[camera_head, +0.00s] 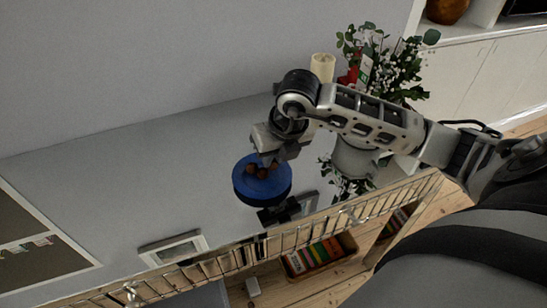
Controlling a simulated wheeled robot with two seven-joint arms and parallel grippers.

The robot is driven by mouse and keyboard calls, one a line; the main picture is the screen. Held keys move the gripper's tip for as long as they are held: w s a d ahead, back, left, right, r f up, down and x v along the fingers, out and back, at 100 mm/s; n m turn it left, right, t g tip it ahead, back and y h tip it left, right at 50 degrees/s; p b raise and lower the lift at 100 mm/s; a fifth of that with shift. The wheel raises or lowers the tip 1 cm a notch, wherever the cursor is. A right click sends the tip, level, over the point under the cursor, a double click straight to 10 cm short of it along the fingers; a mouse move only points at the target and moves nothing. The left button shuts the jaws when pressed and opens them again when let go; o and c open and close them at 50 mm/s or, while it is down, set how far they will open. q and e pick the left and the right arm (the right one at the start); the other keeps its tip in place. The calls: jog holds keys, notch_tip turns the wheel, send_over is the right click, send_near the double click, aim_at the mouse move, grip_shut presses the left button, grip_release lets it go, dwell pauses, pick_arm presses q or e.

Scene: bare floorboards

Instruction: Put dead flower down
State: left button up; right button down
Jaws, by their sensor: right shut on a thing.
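My right gripper (271,156) reaches in from the right and points down over a round blue dish (248,196). It is shut on a small brown thing, which I take to be the dead flower (263,171). Several small round brown shapes show at the fingertips, over the dish. I cannot tell which are held and which lie in the dish, or whether they touch it. The fingers partly hide them. My left gripper is not in view.
The dish stands on a long grey surface (130,170) with free room to its left. A picture frame (174,249) lies near the wire railing (225,265). A candle (322,67) and leafy flowers (395,72) stand behind my arm. More leaves (345,184) show below it.

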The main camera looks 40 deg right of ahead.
pick_arm(q)
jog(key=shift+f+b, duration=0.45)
jog(key=shift+b, duration=0.15)
pick_arm(e)
jog(key=shift+f, duration=0.5)
jog(key=c, duration=1.4)
grip_release()
jog(key=shift+r, duration=0.1)
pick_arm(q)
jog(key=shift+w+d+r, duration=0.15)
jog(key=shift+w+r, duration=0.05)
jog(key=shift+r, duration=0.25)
pick_arm(e)
jog(key=shift+o, duration=0.2)
jog(key=shift+r+p, duration=0.5)
jog(key=shift+p, duration=0.15)
jog(key=v, duration=0.2)
jog(key=shift+r, duration=0.3)
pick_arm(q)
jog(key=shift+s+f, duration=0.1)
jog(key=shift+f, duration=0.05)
pick_arm(e)
jog(key=v, duration=0.9)
jog(key=shift+s+r, duration=0.1)
jog(key=shift+r, duration=0.05)
